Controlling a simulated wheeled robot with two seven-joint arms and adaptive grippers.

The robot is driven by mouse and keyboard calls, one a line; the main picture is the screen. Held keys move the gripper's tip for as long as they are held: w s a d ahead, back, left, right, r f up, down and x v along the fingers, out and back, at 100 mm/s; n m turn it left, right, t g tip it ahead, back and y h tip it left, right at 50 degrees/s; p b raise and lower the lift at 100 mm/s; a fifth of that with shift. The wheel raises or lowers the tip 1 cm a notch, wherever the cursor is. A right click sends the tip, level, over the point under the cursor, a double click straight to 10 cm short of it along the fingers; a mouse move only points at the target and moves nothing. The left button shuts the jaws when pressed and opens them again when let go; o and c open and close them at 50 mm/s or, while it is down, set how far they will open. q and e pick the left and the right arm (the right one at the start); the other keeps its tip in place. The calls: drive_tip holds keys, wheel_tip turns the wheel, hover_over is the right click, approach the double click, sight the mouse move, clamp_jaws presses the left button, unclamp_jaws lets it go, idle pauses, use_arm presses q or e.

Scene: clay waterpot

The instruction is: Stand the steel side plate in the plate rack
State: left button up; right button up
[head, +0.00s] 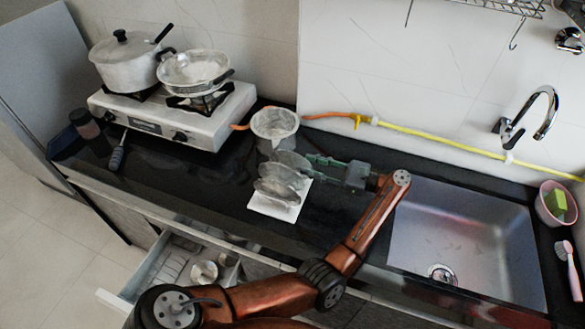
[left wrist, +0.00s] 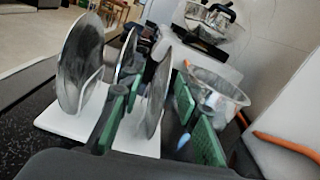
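The white plate rack (head: 290,213) stands on the dark counter left of the sink. Steel plates stand on edge in it. The nearest to my gripper, seemingly the steel side plate (head: 293,160), is upright at the rack's back end; it also shows in the left wrist view (left wrist: 158,92). My left gripper (head: 310,160) reaches in from the right. Its green-padded fingers (left wrist: 152,112) are apart, one on each side of this plate, with gaps visible. The plate's lower edge is partly hidden by the fingers. My right gripper is not in view.
A steel pot (head: 275,126) stands close behind the rack, near one finger. A gas stove (head: 175,115) with a pot and pan is at the back left. The sink (head: 465,235) is at right. A drawer (head: 160,262) is open below the counter.

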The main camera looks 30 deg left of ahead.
sight(281, 158)
use_arm(q)
drive_tip(key=shift+w+d+f, duration=0.1)
drive_tip(key=shift+d+f, duration=0.15)
drive_tip(key=shift+f, duration=0.35)
drive_tip(key=shift+r+p+x, duration=0.15)
drive_tip(key=shift+p+x, duration=0.05)
drive_tip(key=shift+x, duration=1.9)
drive_tip(key=shift+r+p+x, duration=0.1)
drive_tip(key=shift+p+x, duration=0.05)
drive_tip(key=shift+x, duration=1.95)
drive_tip(key=shift+w, duration=0.25)
drive_tip(key=shift+c, duration=0.9)
clamp_jaws()
